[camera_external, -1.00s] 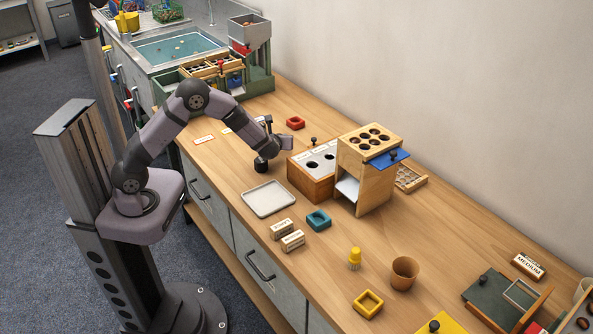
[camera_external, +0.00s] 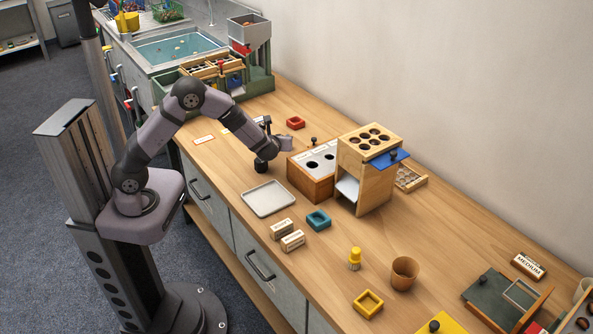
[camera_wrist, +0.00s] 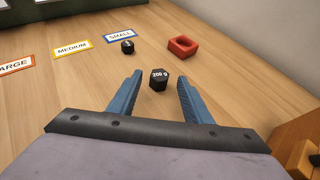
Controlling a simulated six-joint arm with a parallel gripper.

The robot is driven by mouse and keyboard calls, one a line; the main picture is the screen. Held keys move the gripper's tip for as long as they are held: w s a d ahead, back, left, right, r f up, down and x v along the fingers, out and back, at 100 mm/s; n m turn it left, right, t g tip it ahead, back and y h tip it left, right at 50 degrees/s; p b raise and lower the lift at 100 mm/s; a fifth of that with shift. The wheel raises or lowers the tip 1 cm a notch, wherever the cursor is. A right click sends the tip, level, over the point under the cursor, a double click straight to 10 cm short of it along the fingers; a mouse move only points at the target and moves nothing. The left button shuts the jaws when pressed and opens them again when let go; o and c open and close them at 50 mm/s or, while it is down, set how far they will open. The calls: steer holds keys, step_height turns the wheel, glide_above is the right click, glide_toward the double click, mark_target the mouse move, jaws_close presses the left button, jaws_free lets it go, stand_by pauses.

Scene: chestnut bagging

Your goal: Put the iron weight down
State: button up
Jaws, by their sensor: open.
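The iron weight (camera_wrist: 158,84) is a small dark block marked 200 g. In the wrist view it stands upright on the wooden table, between the blue fingers of my gripper (camera_wrist: 160,76). The fingers are spread, with a visible gap on each side of the weight. In the external view my arm hides most of this spot, and I cannot make out the weight clearly there.
A smaller dark weight (camera_wrist: 127,46) stands near the SMALL card (camera_wrist: 120,35). MEDIUM (camera_wrist: 72,48) and LARGE (camera_wrist: 14,65) cards lie further left. A red square holder (camera_wrist: 183,47) lies behind the weight. A wooden box (camera_external: 311,178) stands to the right, a pale tray (camera_external: 268,211) in front.

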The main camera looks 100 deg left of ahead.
steer(key=v, duration=0.9)
steer(key=shift+d+r, duration=0.1)
steer(key=shift+d, duration=0.05)
